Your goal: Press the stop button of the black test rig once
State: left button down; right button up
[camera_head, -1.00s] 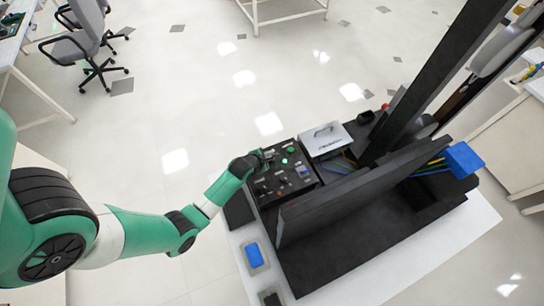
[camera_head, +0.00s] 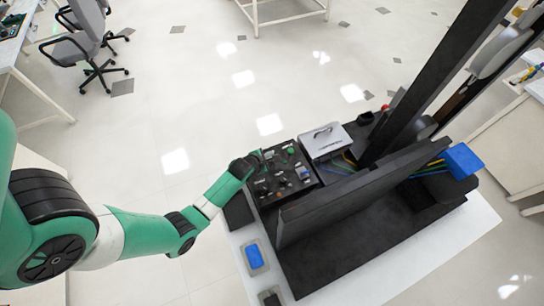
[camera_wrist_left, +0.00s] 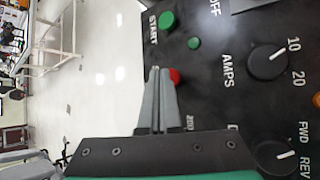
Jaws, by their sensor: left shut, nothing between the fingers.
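The black test rig (camera_head: 330,235) stands at the centre right, with its control panel (camera_head: 262,195) facing up. In the left wrist view, the red stop button (camera_wrist_left: 175,76) shows partly behind my fingertips, beside a partly covered label. The green START button (camera_wrist_left: 168,21) and a small dark green lamp (camera_wrist_left: 194,43) are near it. My left gripper (camera_wrist_left: 158,70) is shut and empty, its tips right at the red button. I cannot tell whether they touch it. In the head view, my left gripper (camera_head: 266,156) is over the panel's far left corner. My right gripper is not in view.
An AMPS knob (camera_wrist_left: 267,62) and a FWD/REV knob (camera_wrist_left: 274,156) sit right of the fingers. A silver box (camera_head: 326,141) stands beside the panel. A blue item (camera_head: 255,256) lies on the white table's left.

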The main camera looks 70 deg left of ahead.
pick_arm(q)
jog(key=shift+r, duration=0.45)
jog(key=shift+r+p, duration=0.1)
jog(key=shift+p, duration=0.2)
notch_tip(320, 180, up, 5)
jog(key=p, duration=0.4)
dwell(0.6)
